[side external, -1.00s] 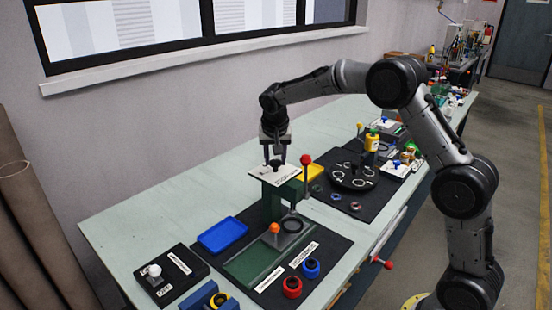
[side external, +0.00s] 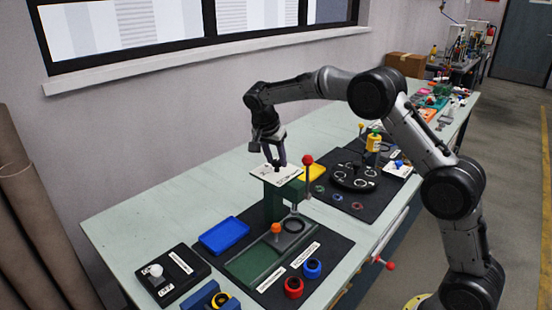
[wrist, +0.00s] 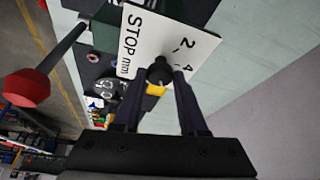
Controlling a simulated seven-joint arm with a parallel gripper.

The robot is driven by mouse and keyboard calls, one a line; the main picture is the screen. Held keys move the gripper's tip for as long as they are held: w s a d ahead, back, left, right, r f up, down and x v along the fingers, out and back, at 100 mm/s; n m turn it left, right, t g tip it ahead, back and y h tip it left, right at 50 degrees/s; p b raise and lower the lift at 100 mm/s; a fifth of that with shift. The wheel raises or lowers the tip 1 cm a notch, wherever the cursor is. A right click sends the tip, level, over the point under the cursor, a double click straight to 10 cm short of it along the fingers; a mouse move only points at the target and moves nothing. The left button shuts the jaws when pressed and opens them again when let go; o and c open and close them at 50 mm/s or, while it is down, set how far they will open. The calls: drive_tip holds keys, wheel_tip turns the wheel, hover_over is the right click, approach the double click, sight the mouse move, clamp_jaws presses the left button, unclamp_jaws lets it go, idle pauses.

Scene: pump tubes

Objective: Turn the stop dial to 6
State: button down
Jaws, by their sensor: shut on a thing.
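The stop dial is a dark knob (wrist: 159,72) on a white plate (wrist: 135,28) marked "STOP mm", with the digits 2 and 4 showing in the wrist view. The rest of the scale is hidden or out of frame, and I cannot read where the knob points. The plate (side external: 268,176) tops a green press (side external: 273,205) in the side view. My gripper (side external: 279,164) comes down on the plate from above, tilted. In the wrist view its two fingers (wrist: 165,78) are shut on the knob, one on each side.
A red-balled lever (side external: 308,160) stands right beside the plate; its ball (wrist: 27,87) is large at left in the wrist view.

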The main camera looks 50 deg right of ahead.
drive_tip(key=shift+c, duration=2.3)
unclamp_jaws()
drive_tip(key=v, duration=1.4)
drive_tip(key=shift+f, duration=0.1)
